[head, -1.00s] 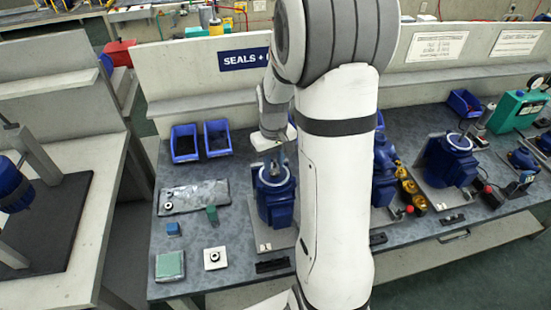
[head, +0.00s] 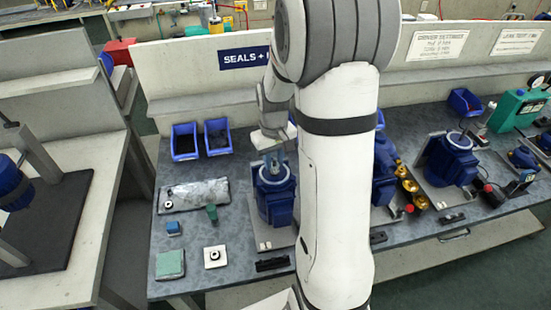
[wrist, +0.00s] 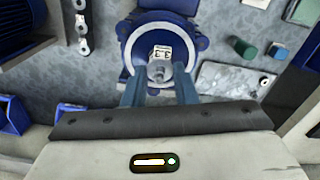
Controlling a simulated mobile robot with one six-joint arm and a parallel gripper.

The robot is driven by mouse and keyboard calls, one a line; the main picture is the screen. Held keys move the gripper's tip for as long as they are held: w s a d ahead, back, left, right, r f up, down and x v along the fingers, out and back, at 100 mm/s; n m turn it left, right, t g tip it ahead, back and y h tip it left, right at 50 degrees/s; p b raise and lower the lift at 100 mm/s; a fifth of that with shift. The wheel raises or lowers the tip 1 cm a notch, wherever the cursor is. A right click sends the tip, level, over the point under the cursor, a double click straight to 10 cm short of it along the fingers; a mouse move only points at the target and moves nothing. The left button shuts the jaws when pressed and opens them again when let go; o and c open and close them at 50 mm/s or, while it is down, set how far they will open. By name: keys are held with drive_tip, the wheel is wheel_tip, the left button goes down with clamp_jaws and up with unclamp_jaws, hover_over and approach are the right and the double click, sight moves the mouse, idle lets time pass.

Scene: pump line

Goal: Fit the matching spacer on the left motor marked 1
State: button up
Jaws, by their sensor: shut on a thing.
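The left motor (head: 275,205) is a blue body standing upright on a pale plate, left of my arm in the head view. In the wrist view the motor (wrist: 130,60) has a white-rimmed round face with a metal shaft (wrist: 158,72) at its middle. My gripper (wrist: 160,75) is over this face, with its two blue-grey fingers on either side of the centre. A small pale piece with dark marks, seemingly the spacer (wrist: 162,52), shows between the fingertips. My gripper (head: 273,158) also shows at the motor's top in the head view. Whether the piece is seated on the shaft is unclear.
Blue bins (head: 184,155) stand behind. Another motor (head: 455,165) stands to the right.

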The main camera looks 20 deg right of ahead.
drive_tip(key=shift+f, duration=0.1)
drive_tip(key=o, duration=2.1)
wheel_tip(320, 180, up, 9)
drive_tip(key=p, duration=0.6)
idle(0.5)
